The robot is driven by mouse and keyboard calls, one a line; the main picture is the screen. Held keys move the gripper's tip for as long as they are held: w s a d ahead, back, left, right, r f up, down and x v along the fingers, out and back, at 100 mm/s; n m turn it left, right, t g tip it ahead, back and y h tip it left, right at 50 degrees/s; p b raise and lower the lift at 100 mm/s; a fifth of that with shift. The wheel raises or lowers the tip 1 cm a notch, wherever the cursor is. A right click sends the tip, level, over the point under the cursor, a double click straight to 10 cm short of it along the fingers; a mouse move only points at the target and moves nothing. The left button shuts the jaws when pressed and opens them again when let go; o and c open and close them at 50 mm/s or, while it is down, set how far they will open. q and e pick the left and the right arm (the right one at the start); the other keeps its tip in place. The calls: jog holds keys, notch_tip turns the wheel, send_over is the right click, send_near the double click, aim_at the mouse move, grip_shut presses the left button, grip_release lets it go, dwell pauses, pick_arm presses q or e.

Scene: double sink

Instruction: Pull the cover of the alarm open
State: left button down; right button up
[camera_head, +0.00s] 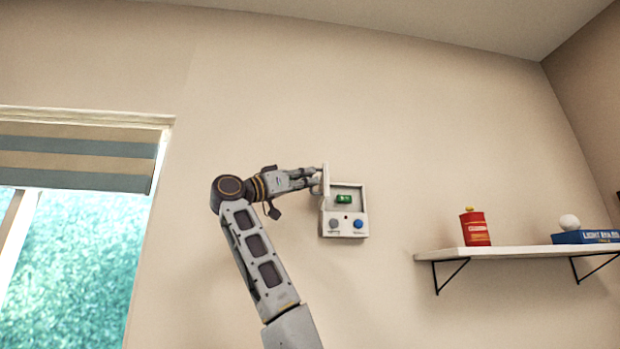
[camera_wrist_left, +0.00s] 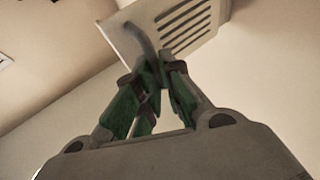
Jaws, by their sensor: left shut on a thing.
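The alarm (camera_head: 345,225) is a pale box on the wall, with a green display (camera_head: 343,198), a grey knob and a blue knob on its front. Its cover (camera_head: 326,181) stands swung out at the box's left side, and the green display is exposed. The cover also shows in the left wrist view (camera_wrist_left: 185,25) as a slotted pale panel with a curved grey handle (camera_wrist_left: 143,45). My left gripper (camera_head: 314,181) is at the cover's left face. In the left wrist view its fingers (camera_wrist_left: 158,75) are shut on the handle. My right gripper is in neither view.
A white shelf (camera_head: 520,252) on black brackets is on the wall to the right. A window with a striped blind (camera_head: 75,158) is at the left. The wall around the alarm is clear.

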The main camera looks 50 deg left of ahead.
pick_arm(q)
jog(key=shift+s+a+r, duration=0.1)
jog(key=shift+a+r, duration=0.05)
jog(key=c, duration=1.6)
grip_release()
jog(key=shift+w, duration=0.2)
jog(key=shift+o, duration=0.2)
jog(key=shift+w+a+f, duration=0.1)
jog(key=shift+w+f, duration=0.1)
jog(key=v, duration=1.2)
